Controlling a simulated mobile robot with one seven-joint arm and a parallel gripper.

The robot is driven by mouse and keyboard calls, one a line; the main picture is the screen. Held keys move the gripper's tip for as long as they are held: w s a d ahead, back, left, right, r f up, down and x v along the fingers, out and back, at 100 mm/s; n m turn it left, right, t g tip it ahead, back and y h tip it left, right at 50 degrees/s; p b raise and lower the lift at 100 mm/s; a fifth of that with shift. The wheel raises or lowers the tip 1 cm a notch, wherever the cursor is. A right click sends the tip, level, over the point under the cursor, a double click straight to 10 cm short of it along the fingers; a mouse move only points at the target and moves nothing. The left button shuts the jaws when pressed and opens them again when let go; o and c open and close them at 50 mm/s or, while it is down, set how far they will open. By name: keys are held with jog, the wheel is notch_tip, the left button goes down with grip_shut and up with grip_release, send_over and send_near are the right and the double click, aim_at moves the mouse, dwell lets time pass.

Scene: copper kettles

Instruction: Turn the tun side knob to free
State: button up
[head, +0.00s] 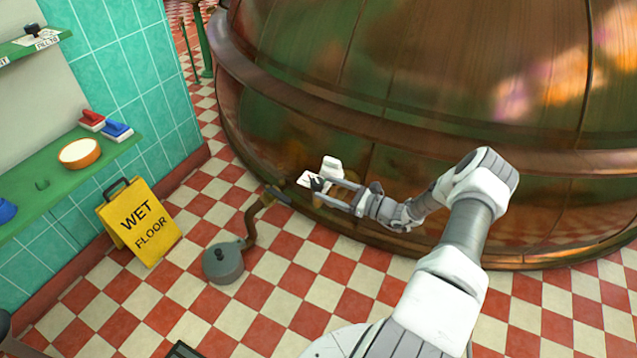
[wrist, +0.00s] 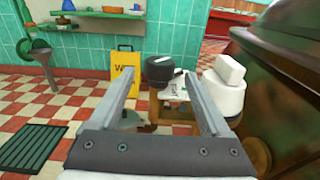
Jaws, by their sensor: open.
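The tun is the large copper kettle (head: 300,120); its curved side also fills the right of the wrist view (wrist: 285,75). A dark side knob (head: 317,184) sits low by its wall, beside a small white label plate (head: 307,179). In the wrist view the black knob (wrist: 160,69) shows above the plate (wrist: 172,88), whose marks are too small to read. My gripper (head: 322,192) is open and empty, its fingertips close to the knob. In the wrist view the knob appears between the fingertips (wrist: 161,85); I cannot tell whether they touch it.
A white fitting (head: 332,167) stands right beside the knob; it is large in the wrist view (wrist: 226,88). A grey round canister (head: 223,262) with a bent pipe lies on the checkered floor. A yellow wet-floor sign (head: 140,222) stands by the tiled wall, under a green shelf (head: 110,150).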

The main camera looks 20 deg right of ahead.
jog(key=p+v, duration=0.1)
jog(key=v, duration=1.2)
jog(key=shift+p, duration=0.4)
